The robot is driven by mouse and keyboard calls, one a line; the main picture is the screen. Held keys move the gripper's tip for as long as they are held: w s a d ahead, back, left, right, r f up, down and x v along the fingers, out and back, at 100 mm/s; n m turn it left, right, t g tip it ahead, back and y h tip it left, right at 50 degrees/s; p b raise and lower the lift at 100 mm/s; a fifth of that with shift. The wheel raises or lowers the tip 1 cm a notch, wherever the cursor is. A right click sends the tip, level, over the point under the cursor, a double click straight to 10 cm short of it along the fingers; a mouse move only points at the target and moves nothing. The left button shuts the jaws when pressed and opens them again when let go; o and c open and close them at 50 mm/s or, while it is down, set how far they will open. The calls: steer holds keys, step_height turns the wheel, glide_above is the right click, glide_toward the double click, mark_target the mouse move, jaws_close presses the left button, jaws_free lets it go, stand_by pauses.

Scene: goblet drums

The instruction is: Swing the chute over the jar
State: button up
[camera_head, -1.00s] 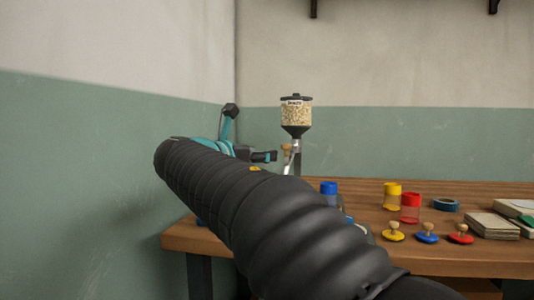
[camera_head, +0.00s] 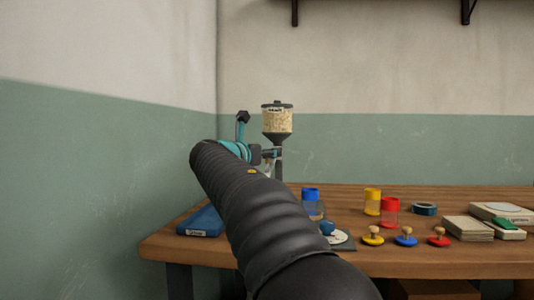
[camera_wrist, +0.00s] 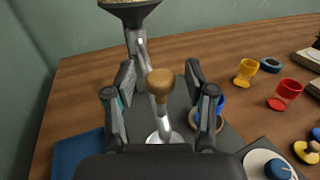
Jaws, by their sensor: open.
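The hopper (camera_head: 277,122), a clear container of pale grains with a dark funnel, stands at the back left of the table. The silver chute (camera_wrist: 138,42) runs below the funnel in the wrist view. A wooden knob (camera_wrist: 160,82) on a pale stem is beside it. My gripper (camera_wrist: 160,72) is open, with one finger on each side of the knob and visible gaps. The blue-rimmed jar (camera_head: 311,203) stands right of my arm; in the wrist view my right finger partly hides blue there. I cannot tell how the chute's outlet lines up with a jar.
Yellow (camera_head: 372,201) and red (camera_head: 390,210) jars stand to the right, with a teal tape roll (camera_head: 424,208) behind. Several wooden-knobbed coloured lids (camera_head: 405,237) lie in front. A blue flat item (camera_head: 203,222) lies at the left table edge. The green wall (camera_head: 110,180) is close on the left.

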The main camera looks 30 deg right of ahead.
steer(key=shift+w+d, duration=0.25)
steer(key=shift+d, duration=0.1)
jaws_close()
